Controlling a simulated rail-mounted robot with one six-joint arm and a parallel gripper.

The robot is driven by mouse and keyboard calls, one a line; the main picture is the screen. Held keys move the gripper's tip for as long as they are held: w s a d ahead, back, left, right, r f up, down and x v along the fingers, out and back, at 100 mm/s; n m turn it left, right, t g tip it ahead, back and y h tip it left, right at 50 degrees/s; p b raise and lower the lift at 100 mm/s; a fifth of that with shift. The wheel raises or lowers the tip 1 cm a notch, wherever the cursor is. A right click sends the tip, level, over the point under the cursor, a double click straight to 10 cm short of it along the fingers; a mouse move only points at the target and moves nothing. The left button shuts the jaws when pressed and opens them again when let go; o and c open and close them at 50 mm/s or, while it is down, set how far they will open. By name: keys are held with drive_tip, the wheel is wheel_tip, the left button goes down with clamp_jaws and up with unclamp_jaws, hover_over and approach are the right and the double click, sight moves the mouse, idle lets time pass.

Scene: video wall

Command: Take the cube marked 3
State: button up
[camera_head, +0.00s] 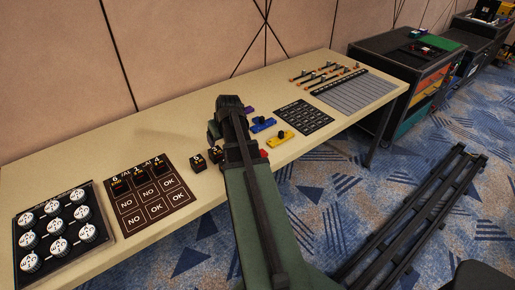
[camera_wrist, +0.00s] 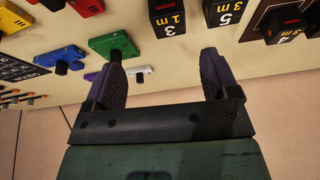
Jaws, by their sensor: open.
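The cube marked 3 (camera_wrist: 166,18) is black with orange print, at the top middle of the wrist view. It reads upside down there. The cube marked 5 (camera_wrist: 222,12) stands to its right. My gripper (camera_wrist: 162,55) is open and empty; its two purple-grey fingers are apart from each other, with bare table between them. The 3 cube lies beyond the fingertips, apart from them. In the head view two small black cubes stand on the table left of my arm; the right one (camera_head: 215,154) seems to be the 3. My arm hides the fingertips there.
A brown panel (camera_head: 151,215) with black cubes and NO/OK fields lies to the left, beside a panel of white knobs (camera_head: 30,240). Blue (camera_head: 263,124) and yellow (camera_head: 280,137) blocks stand right of my arm. A green block (camera_wrist: 113,45) is near the left finger. The wall runs behind the table.

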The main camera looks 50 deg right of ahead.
sight(216, 150)
drive_tip(key=shift+n, duration=0.3)
drive_tip(key=b+x, duration=0.3)
drive_tip(key=x, duration=0.1)
drive_tip(key=a+b+x, duration=0.1)
drive_tip(key=b+x, duration=0.1)
drive_tip(key=shift+w+b, duration=0.3)
drive_tip(key=shift+b, duration=0.05)
drive_tip(key=shift+r, duration=0.15)
drive_tip(key=b+x, duration=0.4)
drive_tip(key=x, duration=0.1)
drive_tip(key=shift+w+d, duration=0.1)
drive_tip(key=shift+w, duration=0.15)
drive_tip(key=shift+r, duration=0.1)
drive_tip(key=c, duration=1)
drive_tip(key=shift+c, duration=0.2)
wheel_tip(216, 150, up, 20)
drive_tip(key=p, duration=2)
